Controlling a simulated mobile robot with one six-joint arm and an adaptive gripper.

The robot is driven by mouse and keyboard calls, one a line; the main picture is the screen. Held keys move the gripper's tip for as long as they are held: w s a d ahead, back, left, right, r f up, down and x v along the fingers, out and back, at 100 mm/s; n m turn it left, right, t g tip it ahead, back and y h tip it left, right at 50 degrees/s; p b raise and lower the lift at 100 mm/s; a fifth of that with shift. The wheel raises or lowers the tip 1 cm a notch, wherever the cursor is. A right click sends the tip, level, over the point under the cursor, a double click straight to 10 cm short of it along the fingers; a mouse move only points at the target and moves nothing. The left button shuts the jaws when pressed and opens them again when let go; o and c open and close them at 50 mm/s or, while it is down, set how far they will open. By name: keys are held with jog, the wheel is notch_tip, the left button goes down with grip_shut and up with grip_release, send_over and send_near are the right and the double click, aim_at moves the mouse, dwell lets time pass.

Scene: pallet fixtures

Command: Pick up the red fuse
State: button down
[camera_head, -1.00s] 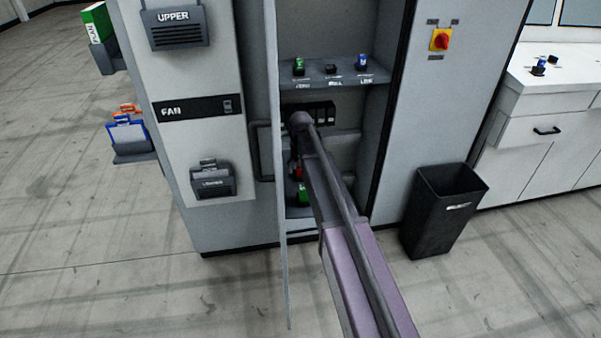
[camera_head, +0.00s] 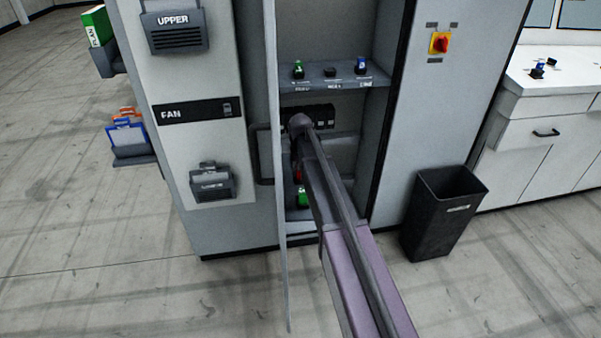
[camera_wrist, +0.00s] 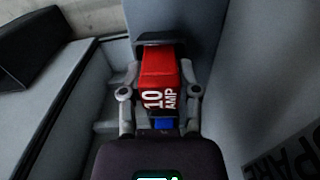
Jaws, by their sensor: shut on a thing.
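In the head view a small part of the red fuse (camera_head: 298,174) shows inside the lower part of the open cabinet, beside my arm. My arm hides most of the gripper there.
The thin open door (camera_head: 279,220) stands just left of my arm. A black bin (camera_head: 443,212) stands at the right.

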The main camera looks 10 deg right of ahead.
jog(key=shift+r+p, duration=4.9)
jog(key=shift+r, duration=0.05)
